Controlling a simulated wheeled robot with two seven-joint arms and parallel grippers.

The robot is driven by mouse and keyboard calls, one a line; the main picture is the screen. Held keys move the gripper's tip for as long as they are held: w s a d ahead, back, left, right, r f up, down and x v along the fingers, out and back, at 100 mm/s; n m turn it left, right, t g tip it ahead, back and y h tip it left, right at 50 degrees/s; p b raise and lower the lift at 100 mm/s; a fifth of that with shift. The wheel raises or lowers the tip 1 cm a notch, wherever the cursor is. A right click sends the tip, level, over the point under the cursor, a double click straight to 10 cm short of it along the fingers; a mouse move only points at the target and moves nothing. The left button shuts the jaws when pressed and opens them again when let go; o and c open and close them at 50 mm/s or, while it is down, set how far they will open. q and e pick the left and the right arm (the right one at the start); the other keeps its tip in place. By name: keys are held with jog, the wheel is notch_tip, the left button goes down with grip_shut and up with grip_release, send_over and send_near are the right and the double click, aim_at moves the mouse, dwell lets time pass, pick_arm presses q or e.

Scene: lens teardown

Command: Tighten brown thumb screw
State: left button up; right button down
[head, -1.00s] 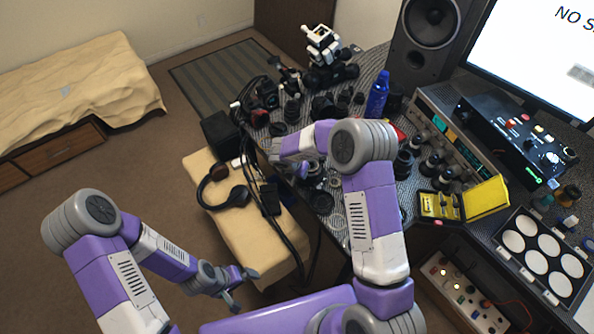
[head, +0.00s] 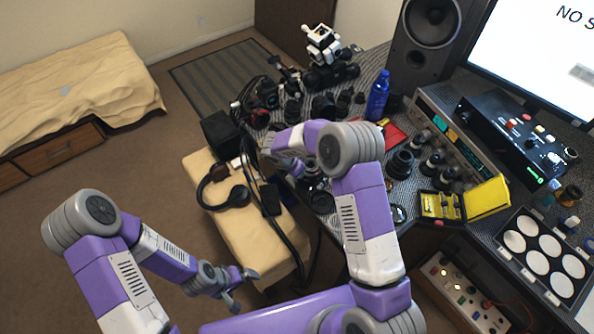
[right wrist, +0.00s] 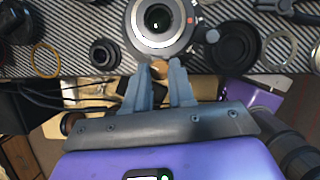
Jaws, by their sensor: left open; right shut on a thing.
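The brown thumb screw (right wrist: 158,68) shows in the right wrist view between the fingertips of my right gripper (right wrist: 162,76), which is shut on it. The grey lens (right wrist: 160,22) with its glass facing up lies just beyond, and the screw is at its near side. I cannot tell how deep the screw sits. In the head view my right arm mostly hides the lens and screw. My left gripper (head: 243,289) is open and empty, low beside the cream bench.
The patterned table holds several lenses and rings around the work spot, including a black ring (right wrist: 232,48) and a small lens (right wrist: 104,52). A blue bottle (head: 378,96) and a yellow case (head: 486,198) stand farther right. Headphones (head: 238,195) lie on the cream bench (head: 250,250).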

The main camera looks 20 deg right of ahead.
jog(key=m, duration=0.1)
jog(key=m+g, duration=0.1)
jog(key=m, duration=0.2)
jog(key=shift+w+a+m+g+h, duration=0.1)
jog(key=shift+w+m+g+h, duration=0.2)
jog(key=shift+h, duration=0.1)
jog(key=shift+w+m+g+b, duration=0.1)
jog(key=shift+m+g+b, duration=0.5)
jog(key=shift+m, duration=1.4)
jog(key=shift+g, duration=0.3)
jog(key=c, duration=0.9)
grip_release()
jog(key=shift+c, duration=0.2)
jog(key=shift+r, duration=0.1)
jog(key=s+p+v, duration=0.1)
jog(key=v, duration=0.6)
jog(key=shift+w+r, duration=0.2)
jog(key=shift+w, duration=0.3)
